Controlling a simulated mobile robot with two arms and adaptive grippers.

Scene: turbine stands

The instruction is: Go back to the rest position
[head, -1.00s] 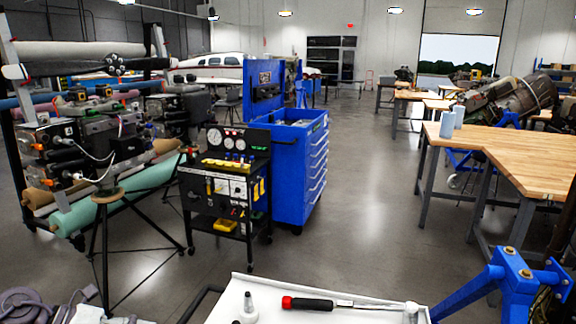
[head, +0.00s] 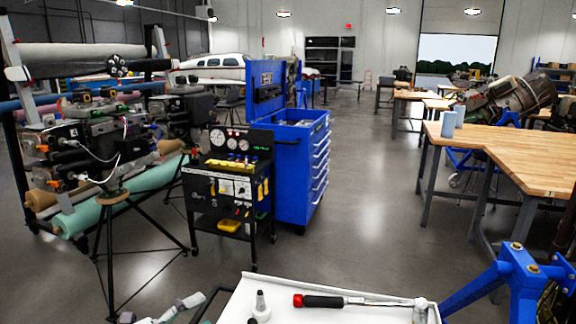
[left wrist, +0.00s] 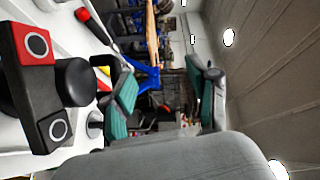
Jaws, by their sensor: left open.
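My left gripper (left wrist: 165,97) is open in the left wrist view, its two teal-padded fingers wide apart with nothing between them. My right gripper is not in view. A torque wrench (head: 345,301) with a red and black handle lies on the cart top. A small white bottle with a dark tip (head: 260,306) stands left of it.
A black gauge cart (head: 230,185) and a blue tool cabinet (head: 300,175) stand ahead. An engine stand (head: 110,195) is at left, wooden workbenches (head: 530,155) at right. A blue stand (head: 515,275) stands close to the cart's right. The middle floor is clear.

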